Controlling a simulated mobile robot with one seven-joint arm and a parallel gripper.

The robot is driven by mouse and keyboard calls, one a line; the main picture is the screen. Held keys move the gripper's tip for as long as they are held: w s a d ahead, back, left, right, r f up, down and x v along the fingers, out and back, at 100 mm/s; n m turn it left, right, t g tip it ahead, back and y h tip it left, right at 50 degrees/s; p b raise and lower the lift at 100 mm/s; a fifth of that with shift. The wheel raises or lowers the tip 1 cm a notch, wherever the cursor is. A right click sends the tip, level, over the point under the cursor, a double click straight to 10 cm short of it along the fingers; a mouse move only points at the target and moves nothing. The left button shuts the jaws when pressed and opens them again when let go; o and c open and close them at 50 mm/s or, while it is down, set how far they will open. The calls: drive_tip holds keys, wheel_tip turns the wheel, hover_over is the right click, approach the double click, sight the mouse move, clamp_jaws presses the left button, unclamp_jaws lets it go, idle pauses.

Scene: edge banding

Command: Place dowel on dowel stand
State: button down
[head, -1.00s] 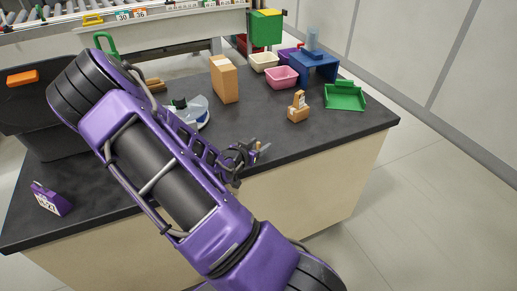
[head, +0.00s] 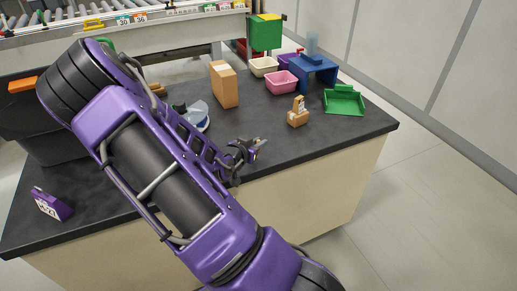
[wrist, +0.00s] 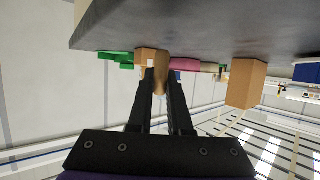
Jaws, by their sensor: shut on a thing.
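My gripper (head: 256,148) is over the front edge of the dark worktop in the head view. In the wrist view, my gripper (wrist: 161,75) is shut on a short tan piece, taken as the dowel (wrist: 160,86), which sits between the fingertips. The dowel is too small to make out clearly in the head view. The dowel stand appears to be the small orange-brown block (head: 298,117) with a raised back, right of and beyond my gripper. It also shows in the wrist view (wrist: 148,56), beyond the fingers, with the dowel apart from it.
The worktop (head: 335,132) is clear between my gripper and the stand. A tall cardboard box (head: 224,84) stands further back. A green tray (head: 345,101), pink bin (head: 281,83) and blue stand (head: 318,72) lie beyond. A purple sign (head: 52,204) is at left.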

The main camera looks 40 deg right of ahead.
wheel_tip(320, 180, up, 7)
drive_tip(key=shift+f+p, duration=0.1)
drive_tip(key=shift+p, duration=0.55)
